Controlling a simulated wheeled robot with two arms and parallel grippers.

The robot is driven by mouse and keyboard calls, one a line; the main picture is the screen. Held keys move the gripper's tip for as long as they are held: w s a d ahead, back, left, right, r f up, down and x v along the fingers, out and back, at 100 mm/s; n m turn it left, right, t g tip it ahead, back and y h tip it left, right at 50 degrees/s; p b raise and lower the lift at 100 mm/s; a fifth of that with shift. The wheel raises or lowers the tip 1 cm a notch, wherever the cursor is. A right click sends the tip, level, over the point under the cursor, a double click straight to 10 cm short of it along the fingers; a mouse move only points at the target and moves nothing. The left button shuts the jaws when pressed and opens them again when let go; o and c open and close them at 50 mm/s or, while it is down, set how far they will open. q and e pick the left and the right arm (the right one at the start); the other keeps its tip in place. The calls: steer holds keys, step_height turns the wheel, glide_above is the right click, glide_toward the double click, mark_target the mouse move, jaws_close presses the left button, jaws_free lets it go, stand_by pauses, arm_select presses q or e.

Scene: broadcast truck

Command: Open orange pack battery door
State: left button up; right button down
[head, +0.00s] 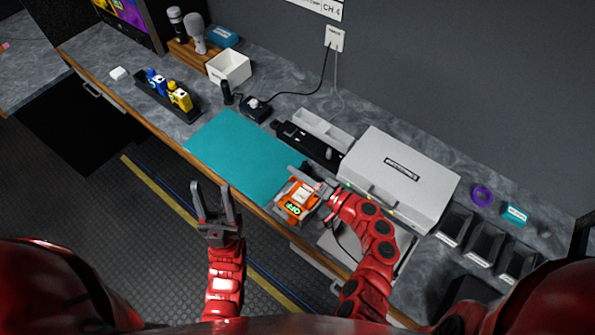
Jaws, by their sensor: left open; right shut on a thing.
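The orange pack (301,194) is at the front edge of the counter, by the right end of the teal mat (236,150). It has a pale patch on top and a small green-lit label at its near end. My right gripper (303,188) is shut on the orange pack, reaching it from the right. The fingers cover part of the pack, and I cannot make out its battery door or whether that is open. My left gripper (216,205) is open and empty, in front of the counter and left of the pack, fingers pointing up.
A large pale grey case (400,178) stands right of the pack. Black bins (485,243) stand further right. A black holder with blue and yellow packs (180,97) is at the left, near a white box (229,68). The teal mat is bare.

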steer(key=shift+f+b, duration=0.15)
steer(key=shift+b, duration=0.15)
steer(key=m+b, duration=0.1)
steer(key=w+d+m+b, duration=0.1)
steer(key=b, duration=0.1)
steer(key=shift+w, duration=0.1)
steer(key=m, duration=0.1)
steer(key=w+m+b, duration=0.1)
steer(key=m, duration=0.1)
steer(key=shift+d, duration=0.3)
steer(key=c, duration=1)
jaws_free()
